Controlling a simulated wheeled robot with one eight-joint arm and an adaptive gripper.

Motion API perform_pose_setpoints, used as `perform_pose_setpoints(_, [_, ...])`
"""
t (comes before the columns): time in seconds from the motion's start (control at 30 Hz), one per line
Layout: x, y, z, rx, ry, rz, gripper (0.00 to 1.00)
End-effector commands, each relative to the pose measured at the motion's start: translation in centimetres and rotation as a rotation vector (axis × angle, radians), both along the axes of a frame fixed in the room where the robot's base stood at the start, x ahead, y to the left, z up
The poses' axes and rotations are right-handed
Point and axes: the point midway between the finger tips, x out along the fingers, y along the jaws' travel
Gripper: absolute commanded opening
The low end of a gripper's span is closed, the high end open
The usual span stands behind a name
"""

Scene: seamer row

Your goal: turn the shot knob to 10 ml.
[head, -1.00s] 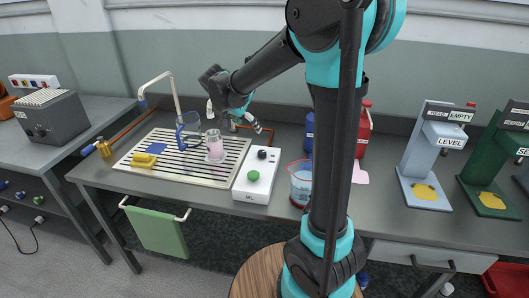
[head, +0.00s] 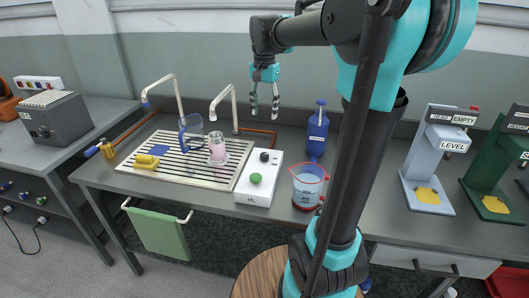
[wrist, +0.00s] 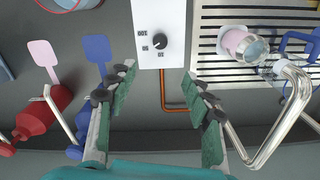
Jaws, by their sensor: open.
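The shot knob is a small black dial (head: 264,156) on the back part of a white box (head: 259,179) standing on the bench. In the wrist view the knob (wrist: 159,41) sits near the top middle, with printed marks around it that look like 100, 50 and 10, upside down. I cannot tell which mark its pointer faces. My gripper (head: 265,110) points down, open and empty, above and behind the box. In the wrist view its two fingers (wrist: 158,75) stand apart either side of the picture's middle, the knob beyond their tips.
A green button (head: 255,178) is on the box front. Left of it are a drain rack (head: 180,172) with a pink-filled glass and a blue-handled jug, and a curved tap (head: 222,97). A red-rimmed jug (head: 308,186) and blue bottle (head: 317,130) stand to the right.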

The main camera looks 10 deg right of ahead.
Motion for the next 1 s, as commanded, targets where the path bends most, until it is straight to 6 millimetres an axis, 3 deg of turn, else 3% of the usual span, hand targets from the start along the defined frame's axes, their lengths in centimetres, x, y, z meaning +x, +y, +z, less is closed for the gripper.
perform_pose_setpoints(0.17, [0.0,0.0,-1.6,0.004,0.002,0.003,0.51])
perform_pose_setpoints(0.7, [0.0,0.0,-12.1,0.002,0.001,0.002,0.51])
perform_pose_setpoints(1.0, [0.0,0.0,-16.3,0.002,0.001,0.002,0.51])
